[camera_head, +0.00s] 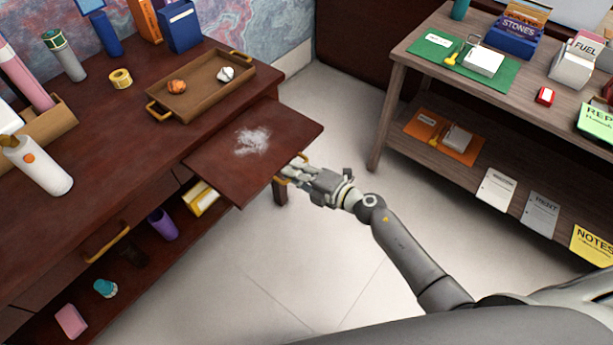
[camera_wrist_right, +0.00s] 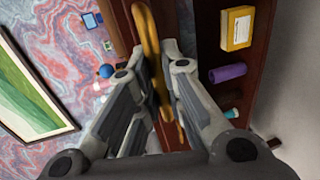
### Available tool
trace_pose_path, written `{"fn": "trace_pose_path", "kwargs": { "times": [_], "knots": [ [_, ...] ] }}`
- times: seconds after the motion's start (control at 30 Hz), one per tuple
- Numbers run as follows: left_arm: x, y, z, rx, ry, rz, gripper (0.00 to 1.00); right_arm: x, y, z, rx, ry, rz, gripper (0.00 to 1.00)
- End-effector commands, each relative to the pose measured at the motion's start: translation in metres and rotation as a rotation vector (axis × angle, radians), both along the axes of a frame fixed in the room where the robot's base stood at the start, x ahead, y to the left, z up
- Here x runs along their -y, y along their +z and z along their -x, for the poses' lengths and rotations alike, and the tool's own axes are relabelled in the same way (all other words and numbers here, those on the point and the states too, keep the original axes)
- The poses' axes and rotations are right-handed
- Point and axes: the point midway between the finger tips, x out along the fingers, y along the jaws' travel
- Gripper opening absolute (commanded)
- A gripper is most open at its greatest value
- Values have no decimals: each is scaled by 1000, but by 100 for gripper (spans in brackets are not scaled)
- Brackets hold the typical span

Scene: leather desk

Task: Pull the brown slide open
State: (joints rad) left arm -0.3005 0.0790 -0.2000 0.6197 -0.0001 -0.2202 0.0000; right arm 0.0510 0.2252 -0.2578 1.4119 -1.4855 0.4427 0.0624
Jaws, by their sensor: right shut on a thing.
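The brown slide (camera_head: 225,165) is a flat dark red-brown board sticking out from the front of the desk, with a white powdery patch on its top. Its yellow handle (camera_head: 282,179) is on its outer edge, partly hidden by my right gripper (camera_head: 297,172). In the right wrist view, the handle (camera_wrist_right: 148,38) runs between the two fingers of my right gripper (camera_wrist_right: 170,70), which is shut on it. My left gripper is in neither view.
A brown tray (camera_head: 212,103) holding two small lumps stands on the desk (camera_head: 100,130). A lower drawer handle (camera_head: 106,243) and a shelf with several items are below. A wooden table (camera_head: 395,85) stands at right. Bare pale floor (camera_head: 310,245) lies between.

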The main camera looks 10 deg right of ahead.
Motion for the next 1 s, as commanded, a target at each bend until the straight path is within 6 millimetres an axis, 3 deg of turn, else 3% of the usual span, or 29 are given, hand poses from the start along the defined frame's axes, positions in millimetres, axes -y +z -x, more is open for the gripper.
{"fn": "trace_pose_path", "kwargs": {
  "times": [0.3,0.33,0.5,0.83,1.0],
  "knots": [
    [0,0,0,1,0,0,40,0,-1,-1,0,-2,2,0],
    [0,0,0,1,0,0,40,0,-1,-1,0,-2,2,13],
    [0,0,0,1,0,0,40,0,-1,-1,0,-1,2,32],
    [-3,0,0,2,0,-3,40,1,0,1,-1,-1,2,32],
    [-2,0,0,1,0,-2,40,14,3,16,0,-1,4,32]
  ]
}}
